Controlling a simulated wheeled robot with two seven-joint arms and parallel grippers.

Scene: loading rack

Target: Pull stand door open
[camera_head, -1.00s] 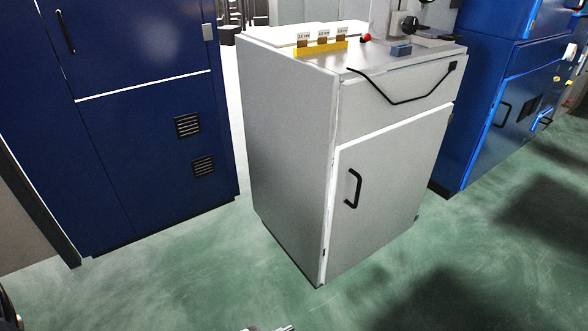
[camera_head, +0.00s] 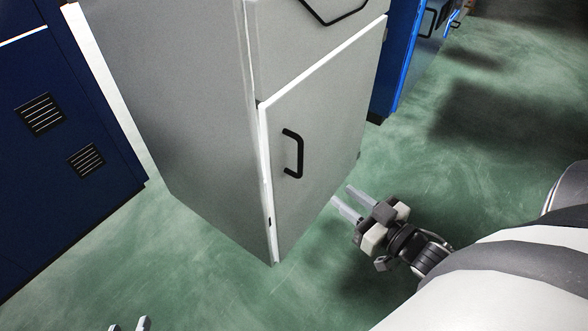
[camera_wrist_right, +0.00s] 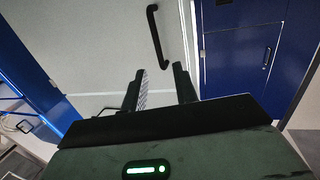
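The grey stand (camera_head: 185,100) has a light grey door (camera_head: 330,110) on its front, which looks shut. A black bar handle (camera_head: 299,153) sits on the door near its left edge. My right gripper (camera_head: 343,196) is open and empty, in front of the door, lower and to the right of the handle in the head view. In the right wrist view the handle (camera_wrist_right: 156,36) lies beyond the two spread fingers (camera_wrist_right: 161,80), apart from them. My left gripper (camera_head: 130,325) shows only its two separated fingertips at the bottom edge, with nothing visible between them.
A dark blue cabinet (camera_head: 70,130) with vents stands to the left. Another blue machine (camera_head: 400,65) stands to the right behind the stand. The green floor (camera_head: 220,280) in front is clear.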

